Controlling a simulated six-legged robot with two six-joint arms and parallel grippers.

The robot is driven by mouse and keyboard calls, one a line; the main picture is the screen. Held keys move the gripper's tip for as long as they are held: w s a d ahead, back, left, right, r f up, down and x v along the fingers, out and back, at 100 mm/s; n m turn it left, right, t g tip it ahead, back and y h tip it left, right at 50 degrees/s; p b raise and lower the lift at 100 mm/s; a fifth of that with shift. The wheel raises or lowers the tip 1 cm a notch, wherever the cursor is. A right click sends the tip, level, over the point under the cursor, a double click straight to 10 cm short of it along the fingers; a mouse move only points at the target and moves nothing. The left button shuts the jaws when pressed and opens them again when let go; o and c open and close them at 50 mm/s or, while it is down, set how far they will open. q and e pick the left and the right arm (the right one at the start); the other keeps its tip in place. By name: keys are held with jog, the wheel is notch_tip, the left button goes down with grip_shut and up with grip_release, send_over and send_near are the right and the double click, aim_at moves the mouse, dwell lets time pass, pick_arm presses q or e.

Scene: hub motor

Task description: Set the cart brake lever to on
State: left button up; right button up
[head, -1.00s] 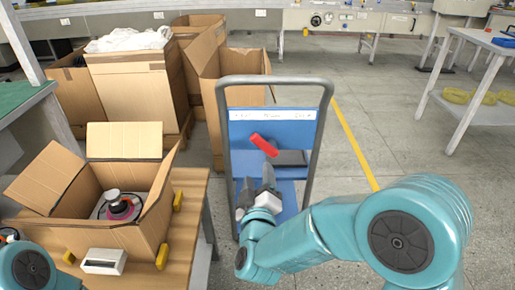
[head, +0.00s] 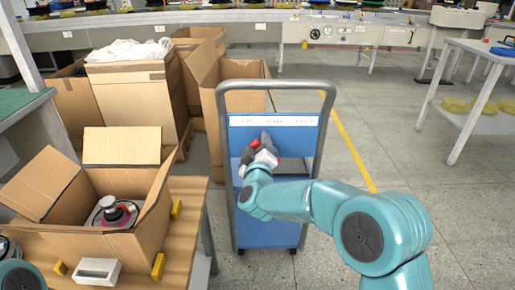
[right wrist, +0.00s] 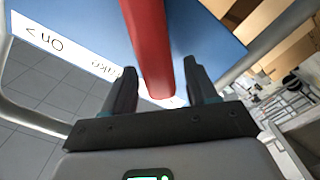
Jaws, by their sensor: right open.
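The cart (head: 278,86) has a grey tubular handle frame and a blue panel with a white label strip (head: 245,121). In the right wrist view the strip (right wrist: 45,42) reads "On >", upside down. The red brake lever (head: 254,143) is on the blue panel, mostly hidden by my right gripper (head: 265,143) in the head view. In the right wrist view the lever (right wrist: 148,45) runs between the two dark fingers of my gripper (right wrist: 161,85). The fingers are open, with a gap seen on each side. My left gripper is not in view.
A wooden table (head: 190,215) with an open cardboard box (head: 142,185) stands left of the cart. Large cardboard boxes (head: 130,97) stand behind it. The floor right of the cart is free, with a yellow line (head: 355,155); a white table (head: 480,90) is farther right.

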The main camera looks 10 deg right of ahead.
grip_shut()
